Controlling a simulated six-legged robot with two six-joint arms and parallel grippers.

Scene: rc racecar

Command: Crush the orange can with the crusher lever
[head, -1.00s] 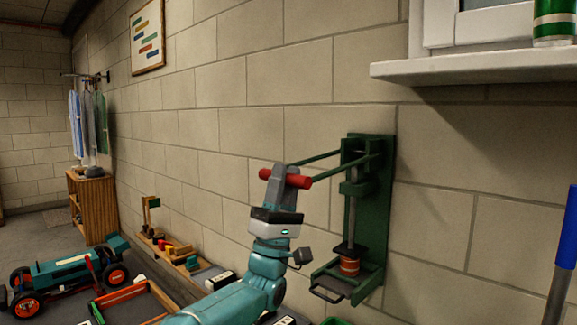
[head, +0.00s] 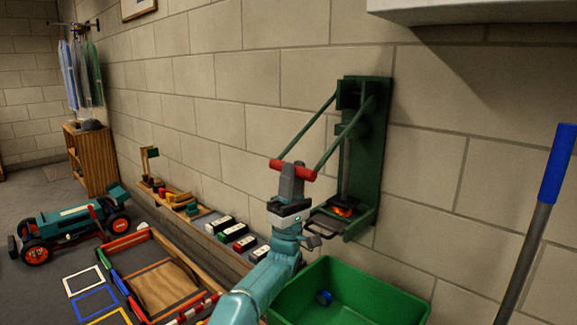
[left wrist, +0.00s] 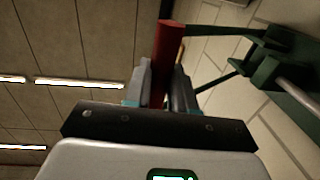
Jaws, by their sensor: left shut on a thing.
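The green can crusher (head: 364,135) is mounted on the block wall, with two green lever arms reaching out to a red handle bar (head: 306,174). My left gripper (head: 291,168) is shut on the red handle. In the left wrist view the red handle (left wrist: 170,40) stands between the fingers of my left gripper (left wrist: 162,80). The orange can (head: 342,211) shows only as a low, flat orange shape at the crusher's base, under the dark press plate. My right gripper is not in view.
A green bin (head: 400,292) with a small blue thing inside stands below the crusher. A blue-handled pole (head: 556,165) is at right. A teal racecar (head: 72,220) and a sand tray (head: 160,285) are on the left. Boxes line a low ledge (head: 215,222).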

